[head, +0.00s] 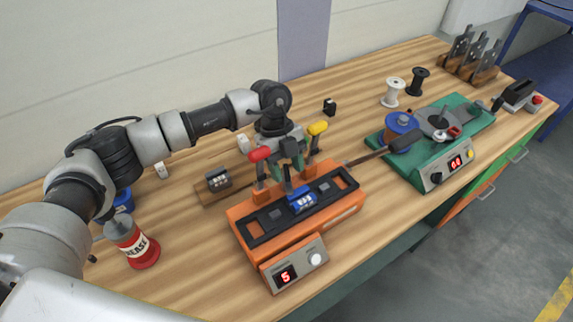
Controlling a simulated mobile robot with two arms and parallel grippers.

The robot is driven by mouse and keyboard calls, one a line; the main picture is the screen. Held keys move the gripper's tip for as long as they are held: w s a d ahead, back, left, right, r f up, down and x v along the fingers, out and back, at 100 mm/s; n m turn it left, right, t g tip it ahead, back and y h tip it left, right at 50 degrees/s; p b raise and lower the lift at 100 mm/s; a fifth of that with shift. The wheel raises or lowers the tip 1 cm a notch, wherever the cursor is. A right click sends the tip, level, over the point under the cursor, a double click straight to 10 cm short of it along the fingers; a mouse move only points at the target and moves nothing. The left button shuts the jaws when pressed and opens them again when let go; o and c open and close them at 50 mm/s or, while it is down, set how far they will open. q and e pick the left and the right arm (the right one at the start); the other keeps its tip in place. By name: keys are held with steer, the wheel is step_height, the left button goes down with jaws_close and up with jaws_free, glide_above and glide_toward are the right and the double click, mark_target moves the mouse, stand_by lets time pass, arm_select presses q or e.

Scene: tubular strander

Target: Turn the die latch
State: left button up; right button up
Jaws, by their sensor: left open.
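The orange machine (258,240) stands at the front of the bench, with a black slotted plate (262,228) on top. A red-knobbed lever (260,155) and a yellow-knobbed lever (317,129) rise from its back. A small blue block with a white marked face (302,200) sits mid-plate. I cannot tell for certain which part is the die latch. My left gripper (291,160) is open, pointing down between the two levers, above the back of the machine. Its fingertips are small here, and contact cannot be made out. My right gripper is out of view.
A red grease can (133,245) stands at left. A small counter on a wooden block (217,181) is behind the machine. A green machine (442,160) with a blue spool (401,127) stands to the right. White (393,92) and black (417,81) spools stand behind it.

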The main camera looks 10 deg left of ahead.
arm_select(q)
steer(key=shift+r, duration=0.1)
jaws_close()
steer(key=shift+r, duration=0.1)
stand_by(0.9)
jaws_free()
steer(key=shift+w, duration=0.1)
steer(key=b+v, duration=0.2)
steer(key=v, duration=0.8)
steer(key=shift+r+b, duration=0.3)
steer(key=shift+b, duration=0.05)
steer(key=shift+a, duration=0.1)
